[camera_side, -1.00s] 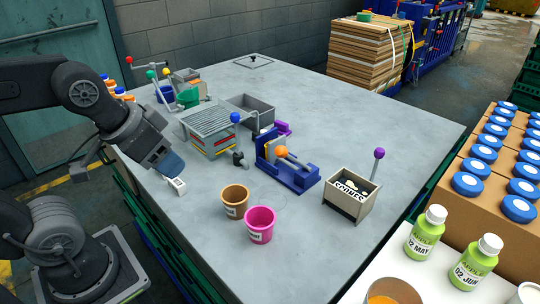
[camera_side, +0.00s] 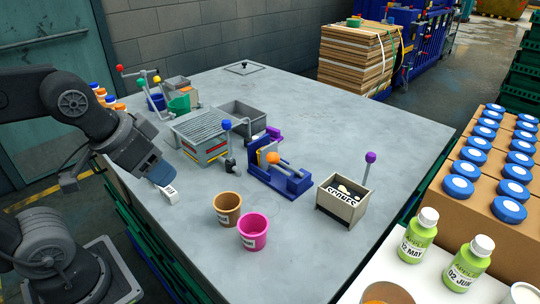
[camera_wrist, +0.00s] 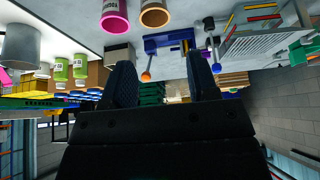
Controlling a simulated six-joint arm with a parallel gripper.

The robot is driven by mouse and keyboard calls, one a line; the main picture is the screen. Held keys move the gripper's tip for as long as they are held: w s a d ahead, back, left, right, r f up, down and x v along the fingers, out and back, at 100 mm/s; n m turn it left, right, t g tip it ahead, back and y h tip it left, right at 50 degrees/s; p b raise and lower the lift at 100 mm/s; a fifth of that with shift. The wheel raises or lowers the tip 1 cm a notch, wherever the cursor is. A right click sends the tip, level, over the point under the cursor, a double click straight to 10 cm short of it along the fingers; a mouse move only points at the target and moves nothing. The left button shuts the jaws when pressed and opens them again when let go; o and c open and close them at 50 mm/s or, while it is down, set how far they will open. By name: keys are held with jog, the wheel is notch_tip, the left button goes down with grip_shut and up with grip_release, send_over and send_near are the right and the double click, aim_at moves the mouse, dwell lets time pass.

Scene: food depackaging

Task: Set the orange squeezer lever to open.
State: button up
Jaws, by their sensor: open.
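The squeezer (camera_side: 285,180) is a blue device near the middle of the table. Its lever ends in an orange ball (camera_side: 272,158), which shows raised above the blue base. In the wrist view the squeezer (camera_wrist: 170,42) is upside down, with the orange ball (camera_wrist: 146,76) between my fingers in the picture but farther away. My gripper (camera_side: 158,176) is at the table's left side, well left of the squeezer and apart from it. In the wrist view my gripper (camera_wrist: 163,75) has its two dark fingers spread, with nothing held.
A brown cup (camera_side: 227,208) and a pink cup (camera_side: 253,232) stand in front of the squeezer. A grill-like box (camera_side: 200,135) with a blue-ball lever (camera_side: 226,125) is behind left. A spouts box (camera_side: 342,203) with a purple-ball lever (camera_side: 370,157) is at right.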

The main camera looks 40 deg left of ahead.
jog(key=m+t+y, duration=0.5)
jog(key=m+t, duration=0.7)
jog(key=m, duration=2.1)
send_near(287, 166)
jog(key=s+r, duration=0.1)
jog(key=s, duration=0.1)
jog(key=s+r, duration=0.3)
jog(key=s, duration=0.1)
jog(key=shift+r, duration=0.3)
jog(key=x, duration=1.3)
jog(key=shift+w+f, duration=0.2)
jog(key=shift+w, duration=0.2)
jog(key=shift+a, duration=0.1)
jog(key=shift+c, duration=0.2)
grip_shut()
